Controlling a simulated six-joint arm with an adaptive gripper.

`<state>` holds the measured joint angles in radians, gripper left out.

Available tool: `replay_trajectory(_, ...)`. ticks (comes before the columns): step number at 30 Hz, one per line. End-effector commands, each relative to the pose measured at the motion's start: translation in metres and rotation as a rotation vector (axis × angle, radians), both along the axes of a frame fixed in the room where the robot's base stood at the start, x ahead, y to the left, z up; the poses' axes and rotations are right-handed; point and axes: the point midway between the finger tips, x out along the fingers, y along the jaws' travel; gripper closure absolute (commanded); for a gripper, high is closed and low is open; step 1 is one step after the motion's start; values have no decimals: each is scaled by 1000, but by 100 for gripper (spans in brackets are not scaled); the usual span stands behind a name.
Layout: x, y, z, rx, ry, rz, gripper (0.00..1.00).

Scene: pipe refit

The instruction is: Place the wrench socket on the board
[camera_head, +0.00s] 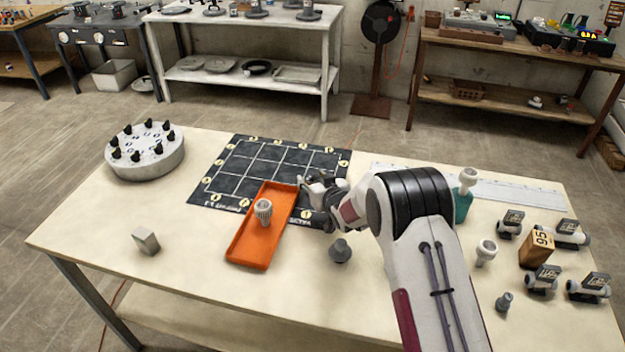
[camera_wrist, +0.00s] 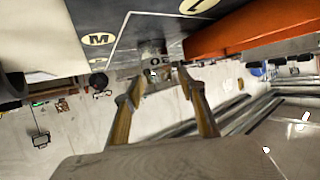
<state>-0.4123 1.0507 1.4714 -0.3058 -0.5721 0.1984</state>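The black board (camera_head: 240,165) with a white grid and round yellow labels lies flat at the middle back of the workbench. It also shows at the top of the wrist view (camera_wrist: 130,22). My gripper (camera_head: 314,188) is over the board's right part, near the orange tray. In the wrist view, its fingertips (camera_wrist: 160,76) are on either side of a small grey metal piece marked with what looks like 30, which appears to be the wrench socket (camera_wrist: 154,62). The gripper looks shut on it. My arm hides part of the board's right edge.
The orange tray (camera_head: 240,252) holds a ribbed grey fitting (camera_head: 263,210). A grey fitting (camera_head: 340,250) stands right of it. Several fittings and a wooden block (camera_head: 536,249) stand right.

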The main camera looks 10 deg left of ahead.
Motion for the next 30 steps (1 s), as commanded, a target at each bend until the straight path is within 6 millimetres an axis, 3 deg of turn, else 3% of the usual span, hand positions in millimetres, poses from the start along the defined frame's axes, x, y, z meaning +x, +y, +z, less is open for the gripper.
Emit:
replay_trajectory(16, -34, -23, 18, 1, 1, 0, 60)
replay_trajectory(30, -33, -22, 76, 2, -2, 1, 60)
